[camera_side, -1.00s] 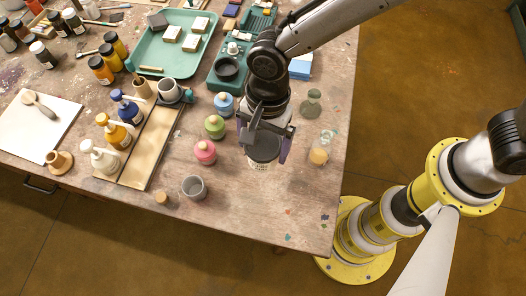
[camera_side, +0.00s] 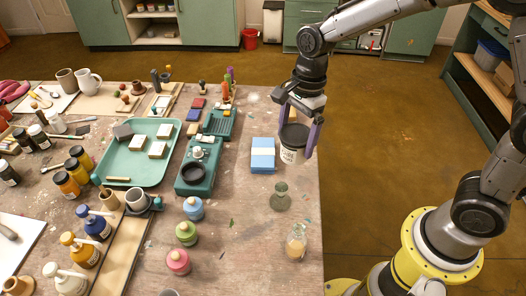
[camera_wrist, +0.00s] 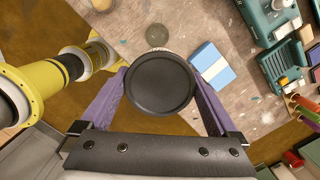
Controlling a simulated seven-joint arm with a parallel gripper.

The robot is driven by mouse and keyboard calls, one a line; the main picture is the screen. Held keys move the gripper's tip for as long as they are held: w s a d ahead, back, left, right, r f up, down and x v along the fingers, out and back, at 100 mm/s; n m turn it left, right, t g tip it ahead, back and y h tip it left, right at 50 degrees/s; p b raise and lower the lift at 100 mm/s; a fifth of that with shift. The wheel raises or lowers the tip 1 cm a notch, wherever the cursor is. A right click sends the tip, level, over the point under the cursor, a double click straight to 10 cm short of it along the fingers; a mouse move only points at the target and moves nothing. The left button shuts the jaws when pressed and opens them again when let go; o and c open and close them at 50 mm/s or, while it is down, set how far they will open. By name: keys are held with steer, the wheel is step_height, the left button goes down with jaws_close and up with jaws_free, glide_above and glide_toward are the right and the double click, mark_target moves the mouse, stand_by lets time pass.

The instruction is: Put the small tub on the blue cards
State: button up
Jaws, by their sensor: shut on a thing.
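The small tub (camera_side: 289,155) is white with a dark lid, and the lid (camera_wrist: 160,86) fills the middle of the wrist view. My gripper (camera_side: 298,143) is shut on the tub, with a purple finger on either side, and holds it upright in the air near the table's right edge. The blue cards (camera_side: 262,162) are a stack with a pale band, lying on the table just left of the tub in the side view. In the wrist view the blue cards (camera_wrist: 221,76) lie up and right of the lid, uncovered. The tub is apart from them.
A greenish flask (camera_side: 280,200) and a glass bottle with amber contents (camera_side: 296,246) stand in front of the cards. A teal device (camera_side: 196,172) with a dark round dish is left of the cards. Bare tabletop (camera_side: 240,205) lies between.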

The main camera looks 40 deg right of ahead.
steer(key=w+d+r+m, duration=0.1)
steer(key=d, duration=0.4)
glide_above(263, 151)
step_height(263, 151, down, 10)
steer(key=shift+f, duration=1.5)
steer(key=shift+f, duration=0.15)
steer(key=o, duration=1.2)
